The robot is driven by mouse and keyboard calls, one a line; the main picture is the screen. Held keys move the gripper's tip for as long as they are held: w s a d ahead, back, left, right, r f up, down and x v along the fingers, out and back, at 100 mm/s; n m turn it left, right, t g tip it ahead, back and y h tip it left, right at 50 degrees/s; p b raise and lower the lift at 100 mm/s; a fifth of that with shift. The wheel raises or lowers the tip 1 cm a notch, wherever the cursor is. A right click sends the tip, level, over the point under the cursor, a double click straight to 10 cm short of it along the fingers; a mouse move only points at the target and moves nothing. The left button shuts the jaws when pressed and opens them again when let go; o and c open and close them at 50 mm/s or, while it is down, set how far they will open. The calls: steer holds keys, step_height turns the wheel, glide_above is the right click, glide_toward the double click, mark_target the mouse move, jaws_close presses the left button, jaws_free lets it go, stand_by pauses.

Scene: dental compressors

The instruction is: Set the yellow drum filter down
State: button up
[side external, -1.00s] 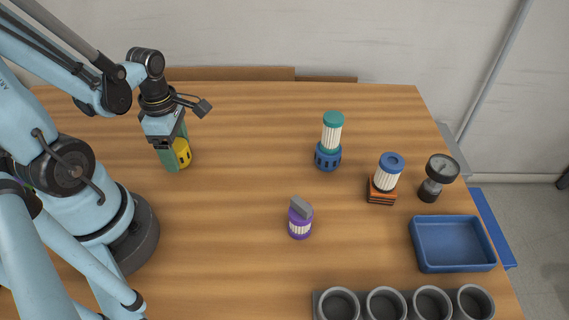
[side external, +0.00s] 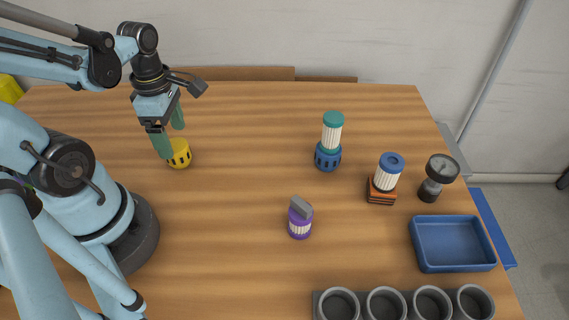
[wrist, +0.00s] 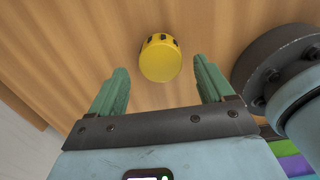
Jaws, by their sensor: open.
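The yellow drum filter (side external: 180,154) stands on the wooden table at the left, near my base. It has dark slots around its side. In the wrist view the yellow drum filter (wrist: 160,60) lies beyond and between my two green fingers, with clear gaps to both. My gripper (side external: 170,138) is open and empty, above the filter and slightly to its left in the side view. In the wrist view my gripper (wrist: 160,84) shows its fingers wide apart with nothing between the tips.
A teal-topped filter on a blue base (side external: 328,157), a purple filter with a grey block (side external: 300,220), a blue-topped filter on an orange stand (side external: 387,180) and a gauge (side external: 437,178) stand rightward. A blue tray (side external: 453,268) and grey cups (side external: 340,304) are at front right.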

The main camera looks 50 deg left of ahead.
mark_target(175, 145)
steer(key=shift+r, duration=3.9)
steer(key=w+d+m+t, duration=0.3)
steer(key=w+d+m, duration=0.1)
steer(key=m, duration=0.9)
steer(key=w+d+m+t, duration=0.4)
steer(key=w+d+m, duration=0.1)
steer(key=m, duration=0.9)
steer(key=shift+w+r, duration=0.15)
steer(key=shift+w, duration=0.45)
